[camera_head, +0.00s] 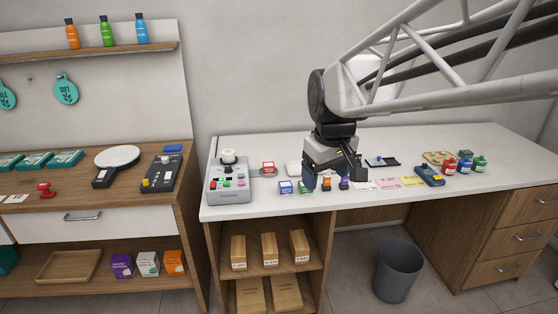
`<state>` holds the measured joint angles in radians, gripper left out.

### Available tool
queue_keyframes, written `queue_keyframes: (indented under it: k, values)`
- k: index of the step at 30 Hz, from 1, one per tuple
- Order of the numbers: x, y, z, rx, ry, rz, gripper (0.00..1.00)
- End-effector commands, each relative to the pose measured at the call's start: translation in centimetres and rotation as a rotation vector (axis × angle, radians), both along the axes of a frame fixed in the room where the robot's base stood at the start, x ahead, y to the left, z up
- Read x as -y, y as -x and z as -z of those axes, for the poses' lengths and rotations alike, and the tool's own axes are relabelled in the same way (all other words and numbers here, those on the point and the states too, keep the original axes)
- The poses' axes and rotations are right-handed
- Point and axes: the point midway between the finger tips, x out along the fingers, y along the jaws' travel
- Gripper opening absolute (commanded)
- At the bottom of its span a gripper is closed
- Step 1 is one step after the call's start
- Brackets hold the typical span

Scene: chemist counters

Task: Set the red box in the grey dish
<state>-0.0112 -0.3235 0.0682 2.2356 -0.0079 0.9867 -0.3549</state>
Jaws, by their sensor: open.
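A small red box (268,168) with a pale label sits on the white counter, just right of the grey console. A pale grey-white dish (292,168) lies to its right; its right side is close to my gripper in the picture and its inside is too small to make out. My gripper (334,178) is open and points down over the counter, to the right of the red box and the dish. Its fingers are apart, and small bottles show around them. I see nothing held.
A blue box (286,187) and a green box (305,188) stand near the front edge. An orange bottle (326,184) and a purple bottle (344,184) stand by my gripper. The grey console (229,184) stands at the left. Paper slips and a card reader (429,176) lie right.

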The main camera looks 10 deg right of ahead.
Motion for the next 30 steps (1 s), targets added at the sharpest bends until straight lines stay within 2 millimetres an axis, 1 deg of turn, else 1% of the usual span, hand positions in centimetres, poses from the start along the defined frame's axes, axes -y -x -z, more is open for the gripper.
queue_keyframes:
  k: [1, 6, 15, 18, 21, 24, 30]
  values:
    - [0.1, 1.5, 0.2, 0.006, -0.004, 0.025, 0.78]
    - [0.3, 5.9, 1.4, 0.02, -0.02, 0.114, 0.78]
    - [0.7, 13.3, 4.1, 0.043, -0.05, 0.27, 0.78]
    - [0.7, 15.3, 5.0, 0.05, -0.058, 0.314, 0.78]
    - [0.8, 16.8, 5.8, 0.055, -0.066, 0.348, 0.78]
    - [0.8, 17.7, 6.3, 0.059, -0.07, 0.37, 0.78]
    - [0.8, 18.2, 6.7, 0.06, -0.073, 0.384, 0.78]
